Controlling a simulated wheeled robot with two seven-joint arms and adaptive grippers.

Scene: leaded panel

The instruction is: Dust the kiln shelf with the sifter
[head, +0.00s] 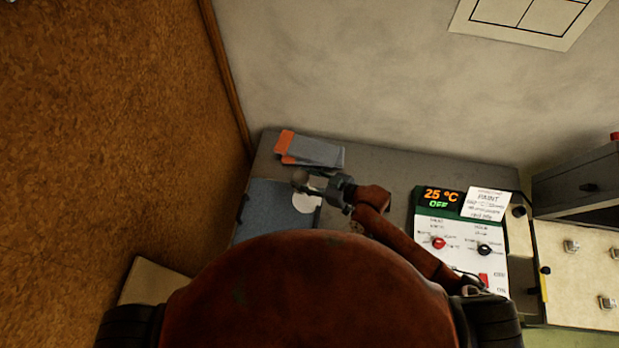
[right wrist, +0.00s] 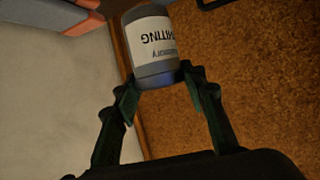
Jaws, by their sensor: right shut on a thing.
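The sifter (right wrist: 152,48), a grey jar with a white label reading "WHITING", is between the fingertips of my right gripper (right wrist: 160,84) in the right wrist view. In the head view my right gripper (head: 328,188) holds the small grey sifter (head: 300,178) above the far right part of a flat blue-grey slab that looks like the kiln shelf (head: 270,204). A pale round patch shows on the slab's right side, partly hidden by the gripper; I cannot tell what it is. My body hides the slab's near part. My left gripper is not in view.
Orange-and-grey items, perhaps gloves (head: 318,152), lie behind the slab. A controller (head: 455,232) reading 25 °C and OFF stands to the right. A cork-like brown wall (head: 120,110) rises on the left. Bare grey bench (head: 385,170) lies between.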

